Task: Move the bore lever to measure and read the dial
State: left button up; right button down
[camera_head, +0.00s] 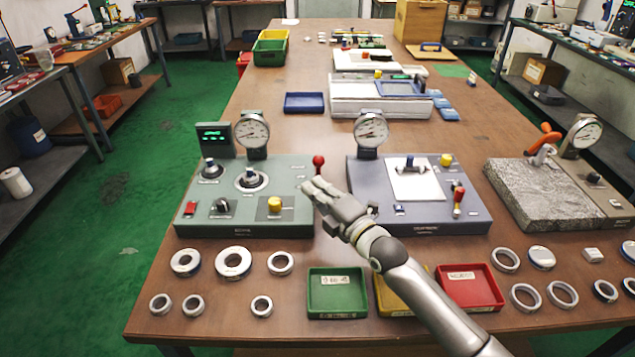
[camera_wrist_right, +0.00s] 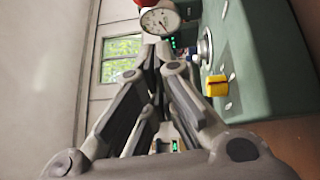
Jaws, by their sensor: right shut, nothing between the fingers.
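The green gauge station (camera_head: 290,222) stands on the left of the table, with a round dial (camera_head: 252,131) and a small green-lit display (camera_head: 213,135) behind it. A ring (camera_head: 250,180) sits on its top. A red-knobbed lever (camera_head: 318,161) rises at its right edge. My right gripper (camera_head: 308,186) is shut and empty, its tips just in front of and below the red knob, apart from it as far as I can tell. In the right wrist view the closed fingers (camera_wrist_right: 155,52) point toward the dial (camera_wrist_right: 160,20); the red knob (camera_wrist_right: 146,2) shows at the top edge. The dial reading is too small to tell.
A grey gauge station (camera_head: 440,222) with its own dial (camera_head: 370,129) stands to the right. In front are green (camera_head: 337,312), yellow (camera_head: 392,308) and red (camera_head: 470,305) trays and several loose rings. A granite block (camera_head: 540,195) is at far right.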

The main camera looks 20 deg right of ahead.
pick_arm(q)
jog(key=shift+s+f+b, duration=0.2)
jog(key=shift+f+b, duration=0.5)
jog(key=shift+f, duration=0.15)
jog(key=shift+s+f+b, duration=0.15)
jog(key=shift+f+b, duration=0.55)
jog(key=shift+f, duration=0.15)
pick_arm(e)
jog(key=shift+w+d+r, duration=0.1)
jog(key=shift+w+d, duration=0.15)
jog(key=shift+w, duration=0.4)
jog(key=shift+w+d+r, duration=0.1)
jog(key=shift+w+d, duration=0.15)
jog(key=shift+w, duration=0.45)
jog(key=shift+w+d, duration=0.25)
jog(key=shift+w, duration=0.4)
pick_arm(q)
jog(key=shift+r, duration=0.1)
pick_arm(e)
jog(key=shift+r, duration=0.1)
